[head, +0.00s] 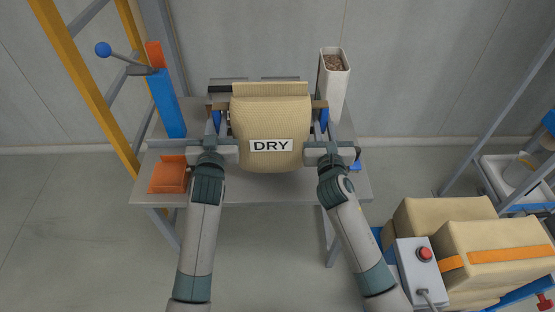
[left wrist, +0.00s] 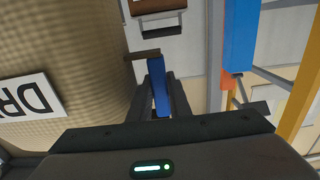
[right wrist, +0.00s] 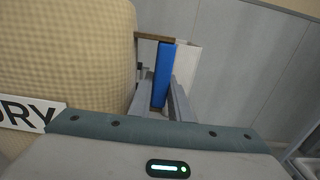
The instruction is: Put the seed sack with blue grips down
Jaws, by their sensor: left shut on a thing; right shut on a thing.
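The tan seed sack (head: 270,120) with a white DRY label is held upright between my two grippers, over the grey table (head: 345,185) in the head view. My left gripper (head: 215,125) is shut on the sack's left blue grip, which shows between the fingers in the left wrist view (left wrist: 159,88). My right gripper (head: 323,122) is shut on the right blue grip, seen between the fingers in the right wrist view (right wrist: 162,75). The sack's underside is hidden, so I cannot tell whether it touches anything below.
A blue post (head: 167,103) with a lever and an orange tray (head: 168,175) stand at the table's left. A white container of pellets (head: 333,80) stands behind right. More tan sacks (head: 495,250) lie at lower right beside a box with a red button (head: 424,254).

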